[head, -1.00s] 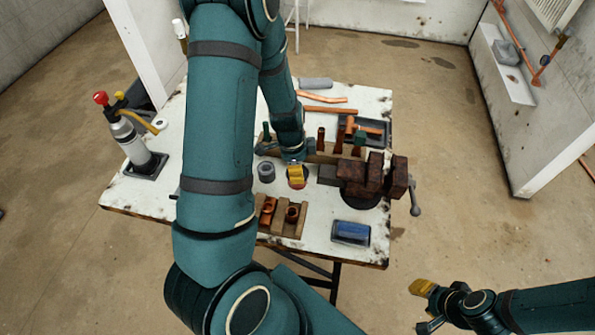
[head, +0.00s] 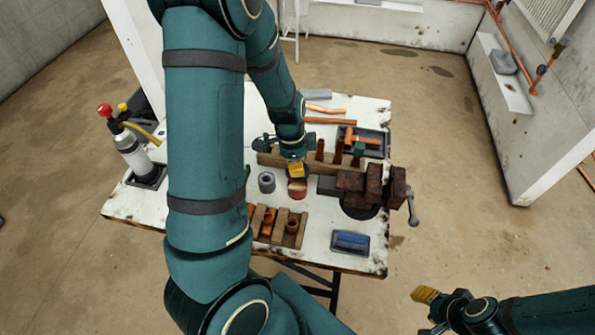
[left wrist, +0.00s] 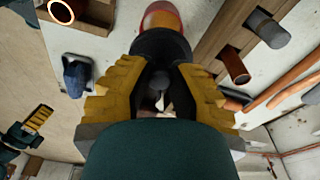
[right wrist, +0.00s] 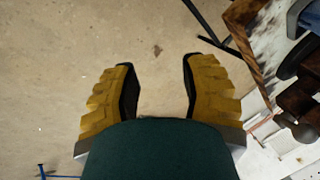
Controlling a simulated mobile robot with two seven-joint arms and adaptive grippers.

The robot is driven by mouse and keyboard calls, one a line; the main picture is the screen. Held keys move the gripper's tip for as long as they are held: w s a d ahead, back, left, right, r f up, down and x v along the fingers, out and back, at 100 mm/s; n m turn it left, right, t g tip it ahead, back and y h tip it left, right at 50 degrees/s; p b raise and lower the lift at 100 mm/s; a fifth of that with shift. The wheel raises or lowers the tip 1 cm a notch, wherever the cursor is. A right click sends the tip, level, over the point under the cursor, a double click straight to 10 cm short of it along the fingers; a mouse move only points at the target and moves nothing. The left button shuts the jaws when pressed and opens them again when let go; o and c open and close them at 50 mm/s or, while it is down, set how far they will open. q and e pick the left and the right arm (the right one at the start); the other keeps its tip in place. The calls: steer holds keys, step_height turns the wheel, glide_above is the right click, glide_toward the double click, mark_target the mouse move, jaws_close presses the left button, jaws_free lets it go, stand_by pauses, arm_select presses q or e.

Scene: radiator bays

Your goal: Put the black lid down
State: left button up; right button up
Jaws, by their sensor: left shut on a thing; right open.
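The black lid (left wrist: 160,45) is between the yellow jaw pads of my left gripper (left wrist: 160,78), which is shut on it. In the head view my left gripper (head: 295,166) is over the workbench, just behind the red tin (head: 297,189). The lid is mostly hidden there by the gripper. The tin also shows at the top of the left wrist view (left wrist: 162,17), partly covered by the lid. I cannot tell whether lid and tin touch. My right gripper (head: 425,312) is open and empty, off the bench at front right; its spread jaws (right wrist: 157,82) show over bare floor.
A grey roll (head: 266,182) stands left of the tin. A vise (head: 370,187) is at the right. A wooden holder with copper fittings (head: 266,222) and a blue-topped brush or sponge (head: 350,241) are in front. A wooden rack (head: 270,159) lies behind. Bare bench shows around the tin.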

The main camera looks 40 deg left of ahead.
arm_select(q)
step_height(320, 180, up, 3)
steer(key=shift+f, duration=0.1)
steer(key=shift+w+a+r, duration=0.1)
steer(key=shift+w+r, duration=0.05)
steer(key=shift+r, duration=0.2)
steer(key=shift+w+a, duration=0.25)
steer(key=shift+w, duration=0.05)
steer(key=w+a+f+b, duration=0.25)
steer(key=w+a, duration=0.25)
steer(key=w, duration=0.3)
steer(key=w+a+f+b, duration=0.1)
steer(key=w+a+b, duration=0.3)
steer(key=w+a, duration=0.25)
steer(key=f, duration=0.3)
steer(key=f+b, duration=0.1)
steer(key=f, duration=0.6)
steer(key=shift+w+d, duration=0.3)
steer(key=shift+d, duration=0.05)
arm_select(e)
step_height(320, 180, down, 8)
steer(key=s, duration=0.1)
steer(key=shift+s+a+r+g, duration=0.15)
steer(key=shift+s+r+g, duration=0.1)
steer(key=shift+s+g, duration=0.1)
